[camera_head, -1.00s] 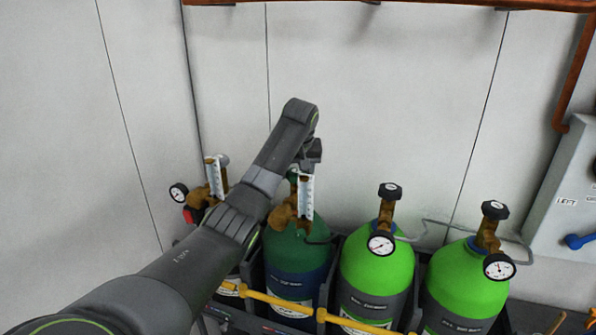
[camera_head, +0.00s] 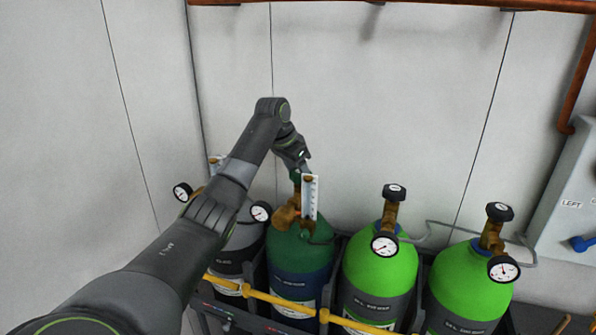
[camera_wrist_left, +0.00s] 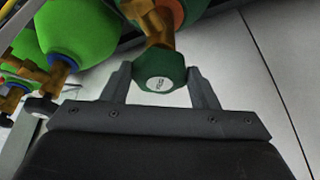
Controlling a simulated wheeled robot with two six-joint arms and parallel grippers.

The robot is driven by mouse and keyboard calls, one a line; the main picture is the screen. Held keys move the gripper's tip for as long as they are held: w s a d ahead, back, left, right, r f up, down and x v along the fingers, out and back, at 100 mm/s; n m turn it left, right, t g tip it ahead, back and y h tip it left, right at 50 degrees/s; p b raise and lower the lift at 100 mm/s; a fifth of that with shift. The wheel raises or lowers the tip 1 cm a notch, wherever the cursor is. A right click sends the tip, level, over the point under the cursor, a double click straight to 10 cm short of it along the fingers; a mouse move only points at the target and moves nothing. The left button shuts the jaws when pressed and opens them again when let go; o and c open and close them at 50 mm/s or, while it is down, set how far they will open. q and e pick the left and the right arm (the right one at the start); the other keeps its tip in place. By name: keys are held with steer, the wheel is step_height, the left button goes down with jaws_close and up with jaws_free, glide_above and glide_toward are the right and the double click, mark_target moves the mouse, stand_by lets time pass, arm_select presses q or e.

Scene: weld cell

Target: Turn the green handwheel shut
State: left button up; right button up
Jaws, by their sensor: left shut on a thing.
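The green handwheel (camera_wrist_left: 161,73) tops a brass valve in the left wrist view, with a pale label on its face. My left gripper (camera_wrist_left: 158,82) has one finger on each side of it and is shut on it. In the head view, a little of the handwheel (camera_head: 295,175) shows above the dark green cylinder (camera_head: 300,250), just below my left gripper (camera_head: 301,166). The brass valve body (camera_head: 286,215) and a white flow tube (camera_head: 310,197) stand below it. My right gripper is not in view.
Two bright green cylinders (camera_head: 378,268) (camera_head: 468,280) with black handwheels and round gauges stand to the right. A grey cylinder (camera_head: 240,240) is partly hidden behind my left arm. A yellow bar (camera_head: 262,297) runs across the rack front.

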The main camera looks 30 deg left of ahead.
arm_select(q)
steer(key=m, duration=0.2)
steer(key=m+g+h, duration=0.1)
steer(key=m, duration=0.1)
steer(key=m+h, duration=0.1)
steer(key=m, duration=0.1)
steer(key=shift+w+a, duration=0.2)
steer(key=shift+a, duration=0.05)
steer(key=shift+m+g+h, duration=0.3)
steer(key=shift+m+g, duration=0.1)
steer(key=shift+m, duration=0.7)
steer(key=shift+w+m, duration=0.1)
steer(key=shift+m, duration=0.2)
steer(key=shift+f+m+g, duration=0.15)
steer(key=shift+m+g, duration=0.25)
steer(key=shift+m, duration=0.3)
steer(key=o, duration=1)
